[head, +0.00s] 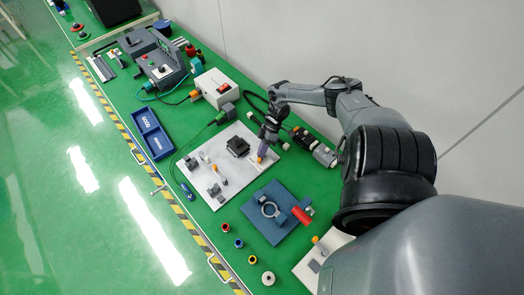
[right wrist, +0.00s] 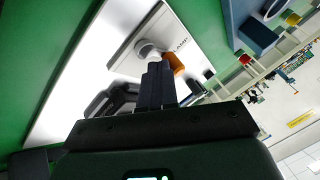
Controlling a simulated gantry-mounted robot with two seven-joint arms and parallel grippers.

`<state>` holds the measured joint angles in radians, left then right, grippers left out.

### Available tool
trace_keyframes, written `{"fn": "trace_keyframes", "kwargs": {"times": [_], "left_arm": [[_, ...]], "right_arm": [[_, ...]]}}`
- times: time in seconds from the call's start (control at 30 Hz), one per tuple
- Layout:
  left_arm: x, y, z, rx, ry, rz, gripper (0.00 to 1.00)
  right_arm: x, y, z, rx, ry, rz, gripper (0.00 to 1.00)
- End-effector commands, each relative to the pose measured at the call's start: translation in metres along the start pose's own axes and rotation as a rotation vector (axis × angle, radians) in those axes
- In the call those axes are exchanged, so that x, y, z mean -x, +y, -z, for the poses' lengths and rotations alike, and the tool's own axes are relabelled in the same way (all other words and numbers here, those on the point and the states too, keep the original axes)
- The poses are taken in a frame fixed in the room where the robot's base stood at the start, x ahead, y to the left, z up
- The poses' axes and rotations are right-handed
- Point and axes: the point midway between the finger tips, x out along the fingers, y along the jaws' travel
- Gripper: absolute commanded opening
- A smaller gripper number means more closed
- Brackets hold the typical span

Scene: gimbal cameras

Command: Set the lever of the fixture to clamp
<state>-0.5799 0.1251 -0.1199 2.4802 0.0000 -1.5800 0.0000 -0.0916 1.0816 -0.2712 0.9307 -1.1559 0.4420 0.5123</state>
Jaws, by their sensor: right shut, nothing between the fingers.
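The fixture is a white plate (head: 207,187) on the green bench, with a black block (head: 238,146) on it. The lever shows in the right wrist view as a pale round hub (right wrist: 148,48) with an orange part (right wrist: 174,63) beside it, on a grey base plate (right wrist: 139,36). Lettering reading "LAMP", its first letter unclear, is printed on that base. My right gripper (head: 263,153) is shut and empty at the plate's far right side. In the right wrist view its fingertips (right wrist: 158,70) are close to the hub and orange part; I cannot tell if they touch. My left gripper is not in view.
A blue tray (head: 151,134) is to the left, a white box (head: 215,88) behind. Small spools (head: 239,243) stand near the front edge.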

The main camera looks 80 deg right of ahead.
Motion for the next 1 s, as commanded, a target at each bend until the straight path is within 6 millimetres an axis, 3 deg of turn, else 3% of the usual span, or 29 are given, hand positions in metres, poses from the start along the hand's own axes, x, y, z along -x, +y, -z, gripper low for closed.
{"fn": "trace_keyframes", "kwargs": {"times": [0.63, 1.0], "left_arm": [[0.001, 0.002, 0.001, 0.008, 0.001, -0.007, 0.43], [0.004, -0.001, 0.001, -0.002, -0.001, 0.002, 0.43]], "right_arm": [[0.0, 0.0, -0.001, 0.0, 0.001, 0.001, 0.0], [0.007, -0.001, -0.013, 0.0, -0.001, -0.001, 0.0]]}}
